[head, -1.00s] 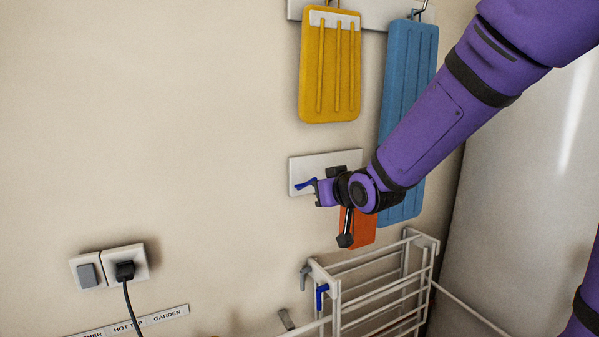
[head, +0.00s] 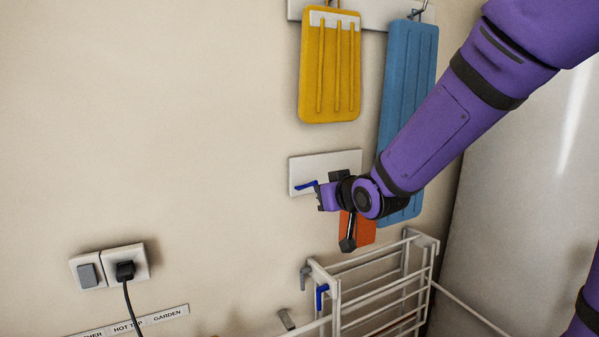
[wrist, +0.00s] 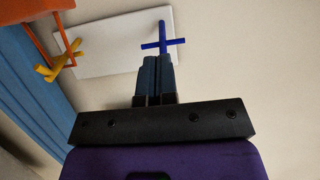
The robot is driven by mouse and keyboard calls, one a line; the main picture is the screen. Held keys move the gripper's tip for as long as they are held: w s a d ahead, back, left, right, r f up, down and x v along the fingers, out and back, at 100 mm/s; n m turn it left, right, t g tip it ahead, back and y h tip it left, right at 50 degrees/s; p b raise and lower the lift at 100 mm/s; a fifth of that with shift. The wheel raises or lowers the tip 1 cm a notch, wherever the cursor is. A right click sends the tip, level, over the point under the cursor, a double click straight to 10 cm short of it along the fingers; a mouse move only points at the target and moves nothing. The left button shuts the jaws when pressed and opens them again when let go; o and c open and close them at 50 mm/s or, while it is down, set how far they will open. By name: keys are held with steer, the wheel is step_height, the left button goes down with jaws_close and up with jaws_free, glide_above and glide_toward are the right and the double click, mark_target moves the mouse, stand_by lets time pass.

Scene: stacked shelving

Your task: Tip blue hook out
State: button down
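The blue hook (head: 306,185) sticks out from a white plate (head: 297,172) on the wall. In the wrist view the blue hook (wrist: 163,42) shows as an upright bar with a short crossbar, just beyond my fingertips. My gripper (head: 319,197) is beside the hook's outer end, slightly below and to its right in the head view. In the wrist view its two fingers (wrist: 155,66) lie side by side with only a thin seam between them, and nothing shows gripped. The hook's lower end overlaps the fingertips; I cannot tell whether they touch.
A yellow hook (wrist: 55,62) with an orange item (wrist: 30,32) hanging from it is on the same plate. Yellow (head: 330,90) and blue (head: 408,90) boards hang above and behind my arm. A white rack (head: 375,285) stands below.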

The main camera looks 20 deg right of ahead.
steer(key=v, duration=0.5)
steer(key=shift+s+r, duration=0.15)
steer(key=shift+r, duration=0.15)
stand_by(0.4)
steer(key=s+d+r+m+g+h, duration=0.1)
steer(key=s+d+g, duration=0.2)
steer(key=s, duration=0.9)
steer(key=s+d+r+m+g+h, duration=0.1)
steer(key=s+g, duration=0.4)
steer(key=s, duration=0.6)
steer(key=shift+s+d+r+h, duration=0.35)
steer(key=shift+d+r, duration=0.2)
steer(key=shift+d, duration=0.55)
steer(key=shift+w, duration=0.1)
